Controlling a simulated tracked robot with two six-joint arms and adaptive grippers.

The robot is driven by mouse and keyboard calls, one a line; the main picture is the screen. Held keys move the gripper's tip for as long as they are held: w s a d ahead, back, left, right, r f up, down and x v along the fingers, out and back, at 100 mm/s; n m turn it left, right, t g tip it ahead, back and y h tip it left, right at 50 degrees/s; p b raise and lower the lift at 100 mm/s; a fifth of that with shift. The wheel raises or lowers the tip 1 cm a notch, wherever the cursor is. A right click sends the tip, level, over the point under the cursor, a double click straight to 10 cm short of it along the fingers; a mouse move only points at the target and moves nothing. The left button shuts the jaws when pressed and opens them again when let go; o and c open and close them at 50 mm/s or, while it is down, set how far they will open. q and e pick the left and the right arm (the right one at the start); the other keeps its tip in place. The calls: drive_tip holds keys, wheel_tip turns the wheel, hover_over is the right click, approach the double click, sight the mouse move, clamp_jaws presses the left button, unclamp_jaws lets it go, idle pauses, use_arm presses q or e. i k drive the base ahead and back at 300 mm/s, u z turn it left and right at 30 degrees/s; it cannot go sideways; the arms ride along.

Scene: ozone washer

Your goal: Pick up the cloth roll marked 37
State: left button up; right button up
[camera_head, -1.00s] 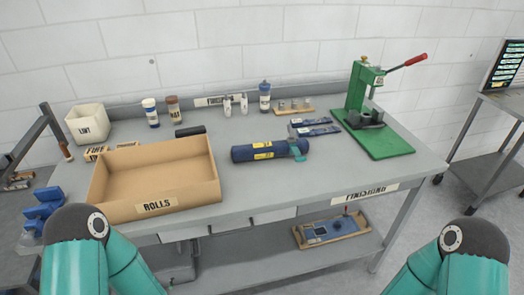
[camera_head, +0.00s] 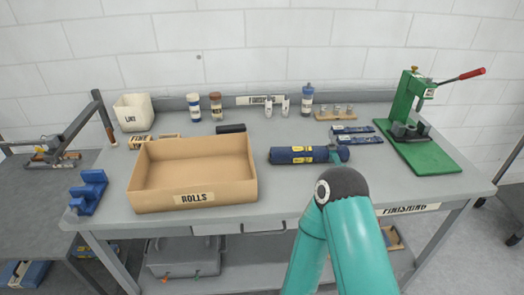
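A dark blue cloth roll (camera_head: 292,156) with yellow labels lies lengthwise on the grey table, right of the open box marked ROLLS. Its label number is too small to read. A small teal piece shows by its right end. A teal arm of mine with a dark rounded joint rises from the bottom edge, right of centre, in front of the roll.
The ROLLS box (camera_head: 195,197) looks empty. Blue flat packets (camera_head: 357,139), a green press (camera_head: 418,140) and several bottles stand behind and right. A white LINT bin (camera_head: 133,112) and a blue stepped holder (camera_head: 88,190) are left.

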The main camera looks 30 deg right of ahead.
sight(309, 153)
drive_tip(key=z, duration=0.15)
drive_tip(key=i, duration=0.2)
drive_tip(key=u, duration=1.85)
drive_tip(key=k, duration=2.9)
drive_tip(key=z, duration=1.35)
drive_tip(key=i, duration=1)
drive_tip(key=u, duration=0.05)
